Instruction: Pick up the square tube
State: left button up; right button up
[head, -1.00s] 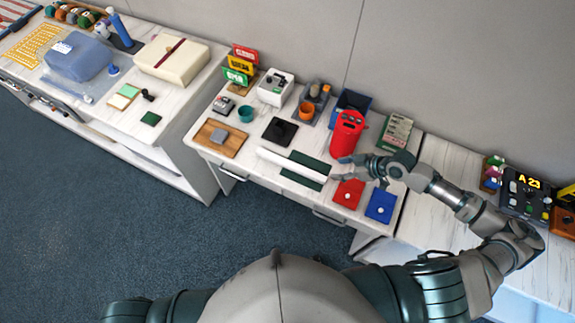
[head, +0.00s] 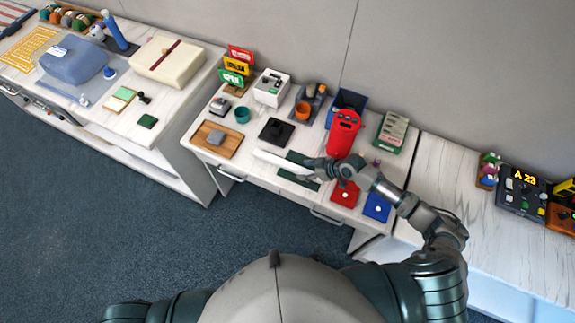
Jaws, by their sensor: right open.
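The square tube (head: 279,160) looks white and long. It lies on the middle table, partly over a dark green mat (head: 298,180). My right gripper (head: 309,171) is open at the tube's right end, with its fingers reaching left along the mat. The fingers and wrist hide the right end of the tube, so I cannot tell whether they touch it. My left gripper is out of view.
A red canister (head: 343,133) stands just behind my right gripper. Red (head: 345,193) and blue (head: 377,207) pads lie at the front right. A black pad (head: 277,131) and a wooden board (head: 217,138) lie to the left.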

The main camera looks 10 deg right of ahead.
jog(key=shift+x, duration=0.85)
jog(key=shift+d, duration=0.1)
grip_shut()
jog(key=shift+r, duration=0.1)
jog(key=shift+r, duration=0.6)
notch_tip(320, 180, up, 2)
jog(key=shift+r, duration=0.15)
jog(key=s+d+r, duration=0.1)
jog(key=s+d, duration=0.1)
jog(key=s, duration=1.4)
jog(key=shift+r, duration=0.15)
jog(key=shift+w+d, duration=0.1)
